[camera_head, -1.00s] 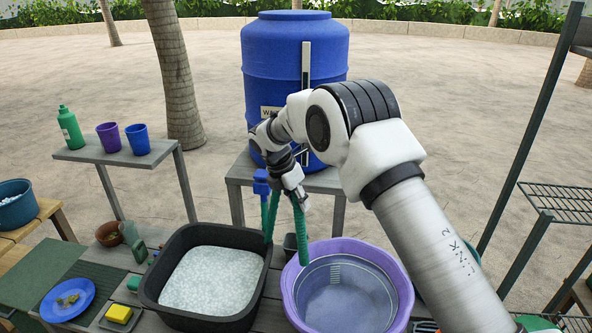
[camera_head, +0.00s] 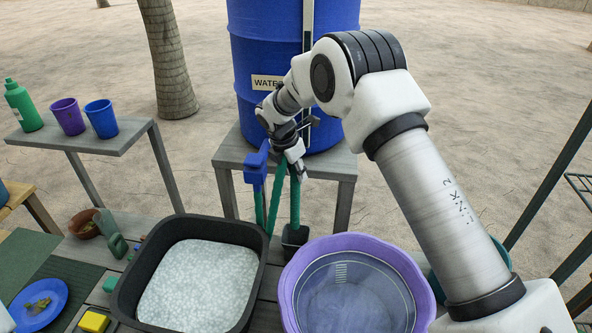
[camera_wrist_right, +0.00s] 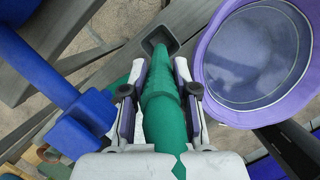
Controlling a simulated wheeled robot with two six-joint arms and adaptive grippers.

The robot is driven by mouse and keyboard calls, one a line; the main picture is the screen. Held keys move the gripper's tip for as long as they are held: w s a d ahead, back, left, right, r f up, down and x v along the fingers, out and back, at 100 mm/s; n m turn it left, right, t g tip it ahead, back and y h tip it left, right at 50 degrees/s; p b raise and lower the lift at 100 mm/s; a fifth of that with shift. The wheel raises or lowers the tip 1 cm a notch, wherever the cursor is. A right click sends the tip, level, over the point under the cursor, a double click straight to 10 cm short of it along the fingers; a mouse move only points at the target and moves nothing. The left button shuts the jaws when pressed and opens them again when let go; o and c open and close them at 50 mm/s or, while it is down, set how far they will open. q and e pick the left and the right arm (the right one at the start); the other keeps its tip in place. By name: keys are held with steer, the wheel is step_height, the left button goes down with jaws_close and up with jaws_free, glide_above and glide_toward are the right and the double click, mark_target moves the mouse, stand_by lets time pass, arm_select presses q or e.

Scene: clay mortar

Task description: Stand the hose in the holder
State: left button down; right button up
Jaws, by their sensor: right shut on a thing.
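The green hose (camera_head: 295,205) hangs nearly upright from my right gripper (camera_head: 294,168), which is shut on it. The holder (camera_head: 295,240), a small dark square cup, stands at the table's back edge, between the black tub and the purple basin. The hose's lower end meets the holder's mouth in the head view. In the right wrist view the hose (camera_wrist_right: 163,100) runs between the fingers (camera_wrist_right: 160,72) to the holder's opening (camera_wrist_right: 158,37). I cannot tell how deep its tip sits. My left gripper is out of view.
A black tub (camera_head: 257,270) of pale beads stands left of the holder and a purple basin (camera_head: 290,290) stands right. Behind are the blue water barrel (camera_head: 262,50) and its blue tap (camera_head: 256,168). A side shelf (camera_head: 80,140) holds a bottle and cups.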

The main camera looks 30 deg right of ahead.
steer(key=b, duration=0.3)
glide_above(296, 206)
steer(key=w+d, duration=0.1)
steer(key=w, duration=0.1)
step_height(296, 206, down, 5)
steer(key=shift+d+r, duration=0.1)
steer(key=shift+r, duration=0.05)
step_height(296, 206, down, 9)
steer(key=b, duration=0.2)
steer(key=shift+s+b, duration=0.1)
steer(key=shift+b, duration=0.25)
steer(key=o, duration=1.9)
